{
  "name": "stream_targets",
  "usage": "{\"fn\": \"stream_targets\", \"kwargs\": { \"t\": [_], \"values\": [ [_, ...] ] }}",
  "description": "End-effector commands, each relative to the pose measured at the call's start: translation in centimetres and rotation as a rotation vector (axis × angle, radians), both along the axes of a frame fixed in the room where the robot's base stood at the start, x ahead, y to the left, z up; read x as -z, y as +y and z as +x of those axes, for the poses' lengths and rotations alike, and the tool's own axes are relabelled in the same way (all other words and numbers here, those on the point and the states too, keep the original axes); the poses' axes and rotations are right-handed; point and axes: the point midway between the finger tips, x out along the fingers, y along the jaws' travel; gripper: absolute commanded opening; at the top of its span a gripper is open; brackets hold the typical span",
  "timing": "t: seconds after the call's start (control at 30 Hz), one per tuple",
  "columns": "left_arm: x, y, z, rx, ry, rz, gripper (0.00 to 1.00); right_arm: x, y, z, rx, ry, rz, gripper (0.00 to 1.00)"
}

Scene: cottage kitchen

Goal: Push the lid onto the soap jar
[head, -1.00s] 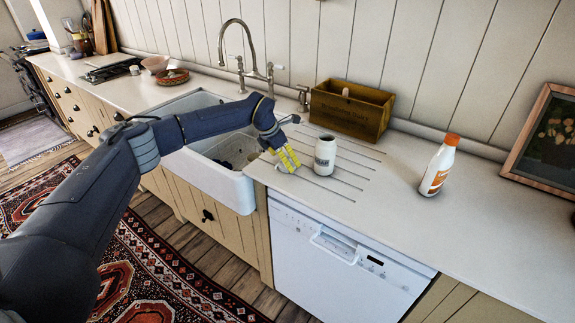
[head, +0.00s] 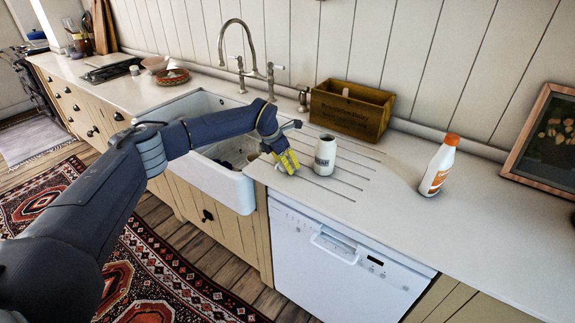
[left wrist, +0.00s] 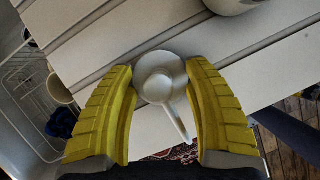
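The lid (left wrist: 160,78), white and round with a raised middle and a thin spout, is between the yellow fingertips in the left wrist view. My left gripper (head: 286,161) is low over the counter, just left of the jar. Its fingers sit close to both sides of the lid; I cannot tell if they press on it. My right gripper is out of view.
A wooden box (head: 350,112) stands behind the jar. A white bottle with an orange cap (head: 440,165) stands to the right. The sink (head: 222,183) lies left of the gripper, with a tap (head: 240,50) behind it. The counter between jar and bottle is clear.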

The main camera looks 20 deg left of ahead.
Motion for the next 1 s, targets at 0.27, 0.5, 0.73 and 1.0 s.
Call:
{"fn": "stream_targets", "kwargs": {
  "t": [0.27, 0.5, 0.73, 1.0],
  "values": [
    [0.0, 0.0, 0.0, 0.000, 0.000, 0.000, 0.30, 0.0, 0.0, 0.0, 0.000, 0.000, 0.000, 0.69],
    [0.0, 0.0, 0.0, 0.000, 0.000, 0.000, 0.29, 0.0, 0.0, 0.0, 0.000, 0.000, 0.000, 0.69],
    [-1.3, 0.0, 0.1, 0.001, -0.002, 0.000, 0.29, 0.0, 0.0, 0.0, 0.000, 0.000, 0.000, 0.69],
    [-5.8, 0.0, 0.1, 0.000, -0.004, 0.000, 0.29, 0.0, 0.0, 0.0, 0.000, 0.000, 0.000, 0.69]
  ]
}}
